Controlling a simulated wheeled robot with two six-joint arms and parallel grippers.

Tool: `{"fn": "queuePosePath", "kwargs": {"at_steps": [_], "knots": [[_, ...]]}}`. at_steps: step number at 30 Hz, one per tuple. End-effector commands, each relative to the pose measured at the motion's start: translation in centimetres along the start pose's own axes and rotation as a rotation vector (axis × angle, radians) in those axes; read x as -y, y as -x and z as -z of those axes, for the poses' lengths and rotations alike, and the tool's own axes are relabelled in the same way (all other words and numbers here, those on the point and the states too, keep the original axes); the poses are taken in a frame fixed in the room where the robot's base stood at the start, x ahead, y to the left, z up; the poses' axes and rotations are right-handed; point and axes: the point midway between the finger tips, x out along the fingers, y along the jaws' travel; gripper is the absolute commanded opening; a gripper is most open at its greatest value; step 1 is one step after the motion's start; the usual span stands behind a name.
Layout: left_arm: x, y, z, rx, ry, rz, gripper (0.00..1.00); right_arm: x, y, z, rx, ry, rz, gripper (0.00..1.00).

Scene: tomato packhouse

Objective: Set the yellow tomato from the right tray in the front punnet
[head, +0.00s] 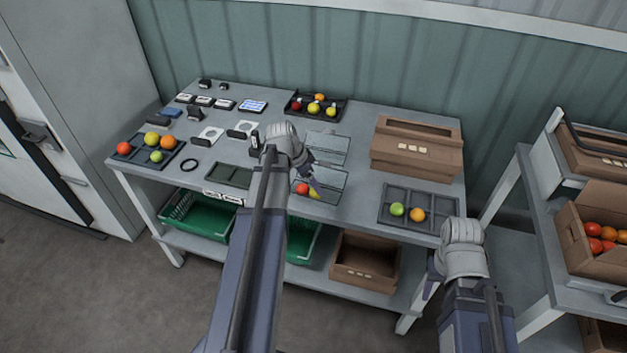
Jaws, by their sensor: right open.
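The front punnet (335,187) is a clear tray near the table's front edge. A red tomato (302,188) and a yellow tomato (315,193) show in it, side by side. My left gripper (315,181) is over this punnet, close to the yellow tomato; whether it touches it I cannot tell. Its arm hides part of the punnet's left side. The right tray (390,193) is dark and divided, with a green tomato (397,209) and an orange tomato (417,214) in its front cells. My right gripper (432,275) is open, low in front of the table's right corner, partly hidden by its wrist.
A second clear punnet (327,147) lies behind the front one. A brown carton (416,166) stands behind the right tray. Dark trays with tomatoes are at the far left (137,160) and back (292,104). Small devices lie at the left. A shelf (537,240) with cartons stands right.

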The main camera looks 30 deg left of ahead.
Motion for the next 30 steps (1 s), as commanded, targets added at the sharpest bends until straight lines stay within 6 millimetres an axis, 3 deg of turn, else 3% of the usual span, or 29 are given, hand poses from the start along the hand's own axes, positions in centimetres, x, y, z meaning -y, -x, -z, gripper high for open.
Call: {"fn": "queuePosePath", "kwargs": {"at_steps": [1, 15, 21, 30], "knots": [[-0.1, 1.5, 0.2, 0.000, 0.001, 0.000, 0.83, -0.1, 1.4, -0.1, 0.000, 0.000, 0.000, 0.50], [0.0, 9.2, 0.2, 0.000, 0.002, 0.001, 0.83, -0.8, 8.5, -0.5, 0.000, 0.000, 0.000, 0.50], [0.0, 10.6, 0.1, -0.001, 0.000, 0.000, 0.83, -0.9, 9.7, -0.6, 0.000, 0.000, 0.000, 0.50], [0.0, 10.5, 0.0, 0.000, 0.000, 0.000, 0.83, -0.9, 9.6, -0.6, 0.000, 0.000, 0.000, 0.50]]}}
